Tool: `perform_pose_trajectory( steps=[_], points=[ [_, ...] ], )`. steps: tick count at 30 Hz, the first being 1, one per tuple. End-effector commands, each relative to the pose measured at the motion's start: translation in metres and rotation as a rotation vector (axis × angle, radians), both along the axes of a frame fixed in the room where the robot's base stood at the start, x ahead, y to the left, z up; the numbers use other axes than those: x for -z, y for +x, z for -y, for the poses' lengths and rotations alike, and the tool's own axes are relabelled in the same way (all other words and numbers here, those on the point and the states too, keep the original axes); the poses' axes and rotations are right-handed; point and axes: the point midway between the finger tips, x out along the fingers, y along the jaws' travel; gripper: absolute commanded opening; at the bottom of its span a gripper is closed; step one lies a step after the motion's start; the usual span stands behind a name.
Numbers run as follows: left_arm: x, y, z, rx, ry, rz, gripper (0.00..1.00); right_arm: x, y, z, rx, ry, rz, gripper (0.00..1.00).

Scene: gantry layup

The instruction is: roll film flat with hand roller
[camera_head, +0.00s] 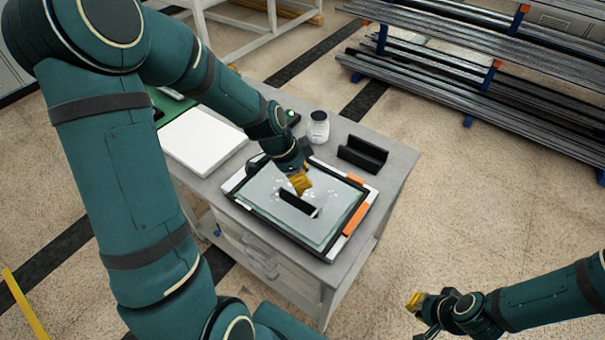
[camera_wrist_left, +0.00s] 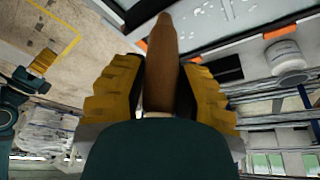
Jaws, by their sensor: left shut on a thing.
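The hand roller's black cylinder (camera_head: 298,205) is on or just above the film (camera_head: 338,214), a pale greenish sheet in a dark frame on the table; contact cannot be told. White bubble-like specks show on the film around the roller. My left gripper (camera_head: 300,184) is shut on the roller's brown handle (camera_wrist_left: 160,70), which stands between its yellow fingers in the left wrist view. The gripper hides part of the handle. My right gripper (camera_head: 416,301) is away from the table, low at the right; its finger gap is too small to judge.
A white slab (camera_head: 203,140) lies left of the frame. A white jar (camera_head: 318,127) and a black cradle (camera_head: 362,154) stand behind it. Orange strips (camera_head: 355,219) mark the frame's right edge. Racks of long bars (camera_head: 455,75) stand at the back right. Floor is open right of the table.

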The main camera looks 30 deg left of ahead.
Motion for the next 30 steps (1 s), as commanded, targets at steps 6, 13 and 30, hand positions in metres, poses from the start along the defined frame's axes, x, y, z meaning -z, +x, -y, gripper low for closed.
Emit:
perform_pose_trajectory(
  steps=[6, 13, 30],
  points=[
    [0.007, 0.0, 0.0, 0.0, 0.0, 0.0, 0.03, 0.005, 0.0, 0.0, 0.0, -0.001, -0.001, 0.0],
    [0.026, 0.0, 0.0, 0.0, 0.0, 0.0, 0.03, 0.019, 0.0, -0.001, 0.0, -0.003, -0.002, 0.0],
    [0.051, 0.0, 0.0, 0.0, 0.001, 0.001, 0.03, 0.034, 0.0, -0.002, -0.001, -0.006, -0.004, 0.0]
  ],
)
